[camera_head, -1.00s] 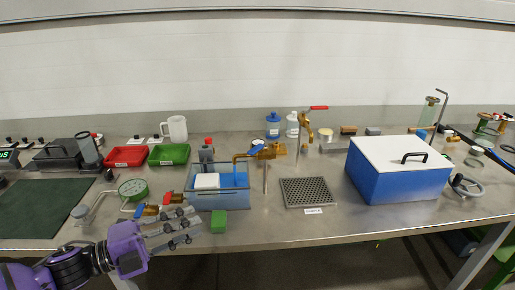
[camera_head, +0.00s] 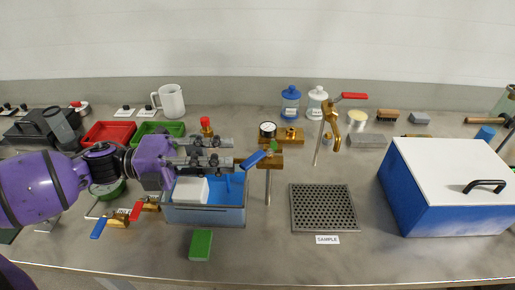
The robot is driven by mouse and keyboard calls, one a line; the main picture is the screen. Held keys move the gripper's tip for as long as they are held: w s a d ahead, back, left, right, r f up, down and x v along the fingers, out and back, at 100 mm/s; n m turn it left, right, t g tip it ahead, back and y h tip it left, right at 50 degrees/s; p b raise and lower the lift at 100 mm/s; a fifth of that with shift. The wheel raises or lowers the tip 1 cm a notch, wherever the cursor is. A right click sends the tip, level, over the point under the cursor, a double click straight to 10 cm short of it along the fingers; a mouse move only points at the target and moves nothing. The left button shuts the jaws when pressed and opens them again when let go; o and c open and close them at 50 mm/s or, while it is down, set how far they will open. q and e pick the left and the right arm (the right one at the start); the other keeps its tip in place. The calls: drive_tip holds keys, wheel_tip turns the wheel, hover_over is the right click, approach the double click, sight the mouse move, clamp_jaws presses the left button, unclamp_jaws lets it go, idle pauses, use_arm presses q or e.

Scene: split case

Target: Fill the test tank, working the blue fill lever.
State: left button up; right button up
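The test tank (camera_head: 215,217) is a clear rectangular tank left of the middle of the bench, with blue inside and a white block (camera_head: 190,190) at its left. A brass valve (camera_head: 272,162) stands just past its right end and carries a short blue lever (camera_head: 253,159). My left gripper (camera_head: 233,152) reaches in from the left over the tank's back edge. Its two grey fingers are apart, with nothing seen between them. The fingertips are just left of the blue lever; I cannot tell whether they touch. My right gripper is not in view.
A brass tap with a red lever (camera_head: 354,96) stands above a drain grate (camera_head: 324,210). A blue and white box (camera_head: 435,200) fills the right. Another blue lever (camera_head: 98,228) and a red lever (camera_head: 136,211) lie front left. A green block (camera_head: 201,245) sits before the tank.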

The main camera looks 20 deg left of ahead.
sight(246, 160)
use_arm(q)
drive_tip(key=x, duration=0.7)
drive_tip(key=shift+s, duration=0.1)
drive_tip(key=shift+c, duration=0.3)
